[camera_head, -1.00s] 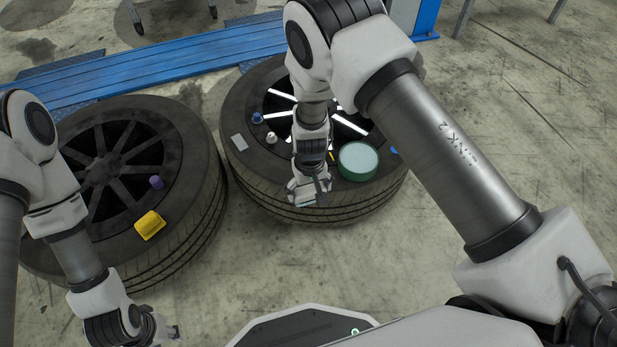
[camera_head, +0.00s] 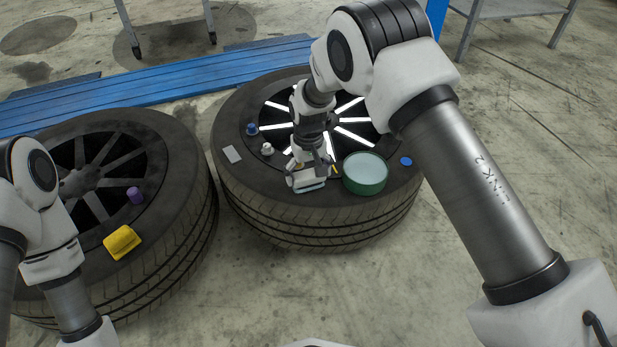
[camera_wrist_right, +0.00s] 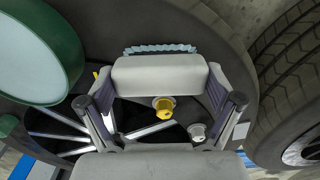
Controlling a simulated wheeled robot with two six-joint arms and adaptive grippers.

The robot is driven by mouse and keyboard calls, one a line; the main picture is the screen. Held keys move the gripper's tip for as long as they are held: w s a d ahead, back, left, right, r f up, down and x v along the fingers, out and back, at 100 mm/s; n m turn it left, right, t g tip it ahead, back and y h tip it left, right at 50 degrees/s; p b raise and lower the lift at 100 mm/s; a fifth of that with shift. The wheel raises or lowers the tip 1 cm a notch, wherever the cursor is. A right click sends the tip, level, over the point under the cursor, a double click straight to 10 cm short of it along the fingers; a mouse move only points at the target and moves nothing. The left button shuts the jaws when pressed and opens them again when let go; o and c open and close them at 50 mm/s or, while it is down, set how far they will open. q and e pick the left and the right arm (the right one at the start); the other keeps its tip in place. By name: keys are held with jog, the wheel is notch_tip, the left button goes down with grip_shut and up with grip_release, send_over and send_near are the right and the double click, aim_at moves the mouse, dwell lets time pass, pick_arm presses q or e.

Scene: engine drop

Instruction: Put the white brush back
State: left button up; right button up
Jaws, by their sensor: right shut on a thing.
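The white brush (camera_head: 307,182) is in my right gripper (camera_head: 309,170), over the near sidewall of the right tire (camera_head: 300,215), just left of a round green tin (camera_head: 366,174). In the right wrist view the brush (camera_wrist_right: 160,76) is a pale block between the two fingers, with blue-grey bristles on the side away from the palm. The gripper is shut on it. I cannot tell whether the bristles touch the tire. My left arm shows at the left edge, but its gripper is out of the frame.
On the right tire lie a grey card (camera_head: 232,154), a blue cap (camera_head: 252,128), a white cap (camera_head: 267,149) and a blue disc (camera_head: 406,161). A yellow cap (camera_wrist_right: 164,106) shows near the brush. The left tire (camera_head: 150,250) holds a yellow block (camera_head: 122,242) and a purple cap (camera_head: 136,195).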

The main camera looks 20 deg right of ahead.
aim_at(309, 174)
jog(key=shift+f, duration=0.1)
jog(key=o, duration=1)
jog(key=shift+f, duration=0.1)
jog(key=shift+f, duration=0.1)
jog(key=r+p, duration=0.1)
jog(key=r, duration=0.1)
jog(key=r+p, duration=0.2)
jog(key=r, duration=0.1)
jog(key=r+p, duration=0.1)
jog(key=r, duration=0.2)
jog(key=shift+s, duration=0.25)
jog(key=shift+f, duration=0.1)
